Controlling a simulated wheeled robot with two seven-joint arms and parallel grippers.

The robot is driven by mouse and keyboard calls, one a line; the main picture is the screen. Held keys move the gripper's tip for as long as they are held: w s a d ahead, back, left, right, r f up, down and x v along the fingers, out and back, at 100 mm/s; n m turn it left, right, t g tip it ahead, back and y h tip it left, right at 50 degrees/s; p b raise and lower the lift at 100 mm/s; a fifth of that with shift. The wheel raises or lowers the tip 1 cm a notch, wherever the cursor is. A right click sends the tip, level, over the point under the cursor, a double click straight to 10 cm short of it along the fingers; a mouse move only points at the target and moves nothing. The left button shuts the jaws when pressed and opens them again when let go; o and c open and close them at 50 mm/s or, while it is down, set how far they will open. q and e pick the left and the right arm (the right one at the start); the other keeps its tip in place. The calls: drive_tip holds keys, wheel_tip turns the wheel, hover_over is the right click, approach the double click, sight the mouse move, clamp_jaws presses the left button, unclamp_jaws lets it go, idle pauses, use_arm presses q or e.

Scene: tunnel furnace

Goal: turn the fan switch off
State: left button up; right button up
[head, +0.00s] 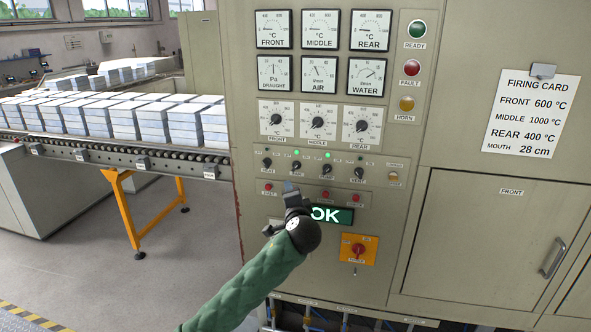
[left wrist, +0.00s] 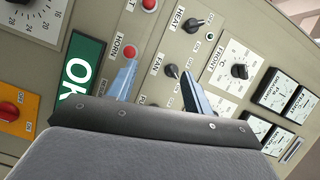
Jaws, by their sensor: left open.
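The fan switch (head: 297,166) is a small black knob in the row of switches on the beige panel. A green lamp above it is lit. My left gripper (head: 291,188) is just below this knob in the head view, pointing at the panel. In the left wrist view, my left gripper (left wrist: 160,84) has its two blue fingers apart, with nothing held. The fan knob (left wrist: 172,71) shows in the gap between the fingers, closer to the right finger, and I cannot tell whether they touch. My right gripper is not in view.
The heat knob (head: 267,163) is to the left and another knob (head: 327,169) to the right. Red buttons (head: 325,195), a green OK display (head: 332,215) and an orange-backed red switch (head: 358,249) are below. A roller conveyor (head: 100,152) with stacked blocks stands left.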

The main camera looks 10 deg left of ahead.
sight(295, 169)
use_arm(q)
drive_tip(key=w+r+m+t+p, duration=0.1)
drive_tip(key=w+m, duration=0.2)
drive_tip(key=w+r+m+t+p, duration=0.1)
drive_tip(key=w+m, duration=0.2)
drive_tip(key=w+r+m+t+p, duration=0.1)
drive_tip(key=w+m, duration=0.2)
drive_tip(key=shift+a+r+m+t+p, duration=0.15)
drive_tip(key=shift+a+m+t+p, duration=0.15)
drive_tip(key=shift+m+t+p, duration=0.1)
drive_tip(key=shift+w+a, duration=0.15)
drive_tip(key=shift+w, duration=0.2)
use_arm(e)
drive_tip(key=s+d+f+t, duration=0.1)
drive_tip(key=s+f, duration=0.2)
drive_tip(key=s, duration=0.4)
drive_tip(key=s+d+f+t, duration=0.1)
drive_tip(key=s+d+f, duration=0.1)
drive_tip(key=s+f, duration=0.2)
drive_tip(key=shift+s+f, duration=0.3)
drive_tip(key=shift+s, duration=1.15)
use_arm(q)
drive_tip(key=shift+c, duration=0.4)
drive_tip(key=c, duration=0.9)
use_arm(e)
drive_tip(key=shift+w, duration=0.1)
